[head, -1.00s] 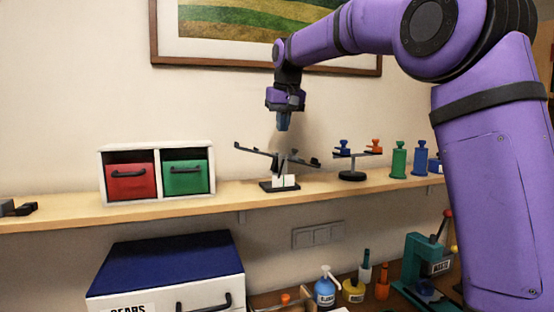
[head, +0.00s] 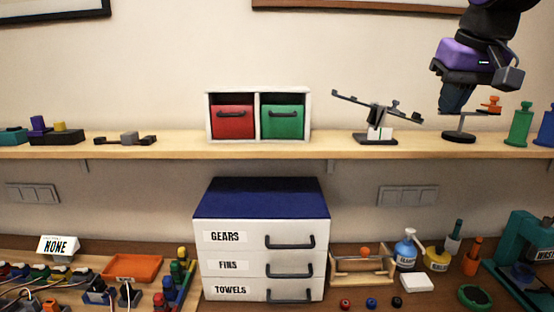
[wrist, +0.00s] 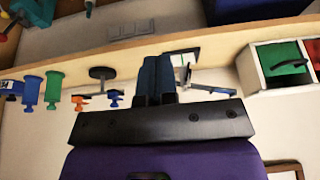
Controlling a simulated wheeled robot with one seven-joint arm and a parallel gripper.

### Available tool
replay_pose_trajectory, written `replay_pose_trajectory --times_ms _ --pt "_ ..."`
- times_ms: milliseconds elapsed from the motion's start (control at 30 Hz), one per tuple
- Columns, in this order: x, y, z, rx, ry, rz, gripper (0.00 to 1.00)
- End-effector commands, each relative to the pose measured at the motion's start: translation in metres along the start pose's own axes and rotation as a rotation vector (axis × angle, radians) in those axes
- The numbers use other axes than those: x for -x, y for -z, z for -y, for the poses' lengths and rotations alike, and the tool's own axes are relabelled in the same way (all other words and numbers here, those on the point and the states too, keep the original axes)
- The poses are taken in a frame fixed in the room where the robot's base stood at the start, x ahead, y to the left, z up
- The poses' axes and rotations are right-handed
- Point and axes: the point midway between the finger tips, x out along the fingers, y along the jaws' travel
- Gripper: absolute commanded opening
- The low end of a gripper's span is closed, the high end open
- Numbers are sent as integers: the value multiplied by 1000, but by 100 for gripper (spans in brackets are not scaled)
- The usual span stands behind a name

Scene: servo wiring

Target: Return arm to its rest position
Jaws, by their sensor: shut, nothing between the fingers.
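My gripper (head: 456,97) is in the upper right of the head view, in front of the wall and above the right part of the shelf (head: 350,150). It is shut and empty, with its fingers pointing down. In the wrist view my gripper (wrist: 158,75) shows its two dark blue fingers pressed together. The gripper partly hides a small balance stand (head: 459,137) in the head view. A tilted balance beam on a stand (head: 378,122) is left of the gripper and apart from it.
The shelf holds a box with a red drawer (head: 233,122) and a green drawer (head: 283,122), and green (head: 520,125) and blue (head: 545,128) weights. Below stand a white drawer cabinet (head: 262,240), bottles and a teal machine (head: 530,250).

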Motion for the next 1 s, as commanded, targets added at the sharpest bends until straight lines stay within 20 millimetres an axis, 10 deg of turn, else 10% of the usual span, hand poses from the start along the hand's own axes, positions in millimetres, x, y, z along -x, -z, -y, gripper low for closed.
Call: replay_pose_trajectory --times_ms 500,1000 --pt "-43 -191 -8 0 -7 -66 0" --pt "-52 -211 -9 0 -9 -72 0"
